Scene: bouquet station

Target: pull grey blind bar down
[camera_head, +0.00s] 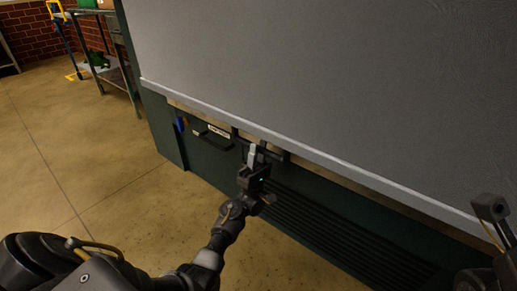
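The grey blind bar (330,160) is the pale lower edge of a large grey blind (330,70). It runs slantwise from upper left to lower right across a dark green cabinet front. My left gripper (252,153) is at the bar's lower edge, left of the picture's middle. Its tips overlap dark parts just under the bar. Whether they touch or grip the bar cannot be told.
The green cabinet (162,125) has a dark handle (212,139), a white label (219,131) and a slatted lower panel (330,225). A metal shelf table (118,72) and a blue stand (62,22) are at the upper left. The tiled floor (60,130) at left is clear.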

